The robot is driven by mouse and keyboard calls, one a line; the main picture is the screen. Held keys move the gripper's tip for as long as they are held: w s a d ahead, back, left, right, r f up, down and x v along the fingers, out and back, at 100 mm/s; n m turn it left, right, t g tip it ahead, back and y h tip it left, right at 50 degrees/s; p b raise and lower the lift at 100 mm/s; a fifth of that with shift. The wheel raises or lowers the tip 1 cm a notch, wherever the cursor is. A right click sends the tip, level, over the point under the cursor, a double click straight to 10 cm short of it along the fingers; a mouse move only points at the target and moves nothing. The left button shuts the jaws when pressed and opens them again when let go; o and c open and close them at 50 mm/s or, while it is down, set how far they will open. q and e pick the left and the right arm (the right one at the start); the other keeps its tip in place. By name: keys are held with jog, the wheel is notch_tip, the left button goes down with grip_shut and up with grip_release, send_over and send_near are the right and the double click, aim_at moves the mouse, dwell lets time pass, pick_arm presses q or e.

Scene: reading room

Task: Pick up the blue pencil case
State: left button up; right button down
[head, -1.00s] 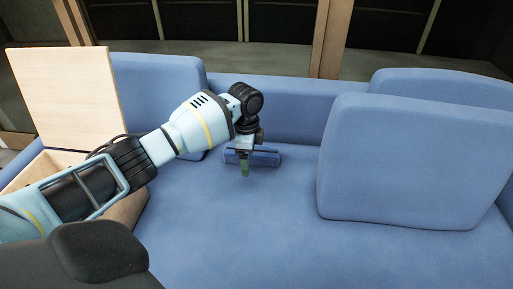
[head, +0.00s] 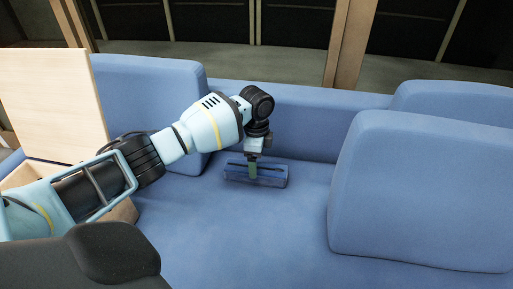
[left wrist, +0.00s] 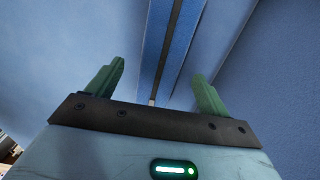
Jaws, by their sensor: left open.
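The blue pencil case (head: 274,178) lies on the blue sofa seat (head: 235,235), near the foot of the backrest. It is a long box shape with a dark strip along its top. My left gripper (head: 253,172) reaches down over it, its green finger overlapping the case in the head view. In the left wrist view the two green fingers of my left gripper (left wrist: 155,90) are wide apart, with the pencil case (left wrist: 179,60) running away between them. I cannot tell whether the fingers touch it. My right gripper is not in view.
A loose blue cushion (head: 425,190) leans at the right, and another cushion (head: 150,100) stands behind my left arm. An open light wooden box with a raised lid (head: 50,105) is at the far left. The seat in front of the case is clear.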

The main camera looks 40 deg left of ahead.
pick_arm(q)
jog(key=shift+a+f+b, duration=0.1)
jog(key=shift+f+b, duration=1.1)
jog(key=shift+f, duration=1.5)
jog(key=shift+r, duration=0.1)
jog(key=shift+c, duration=0.9)
jog(key=c, duration=1)
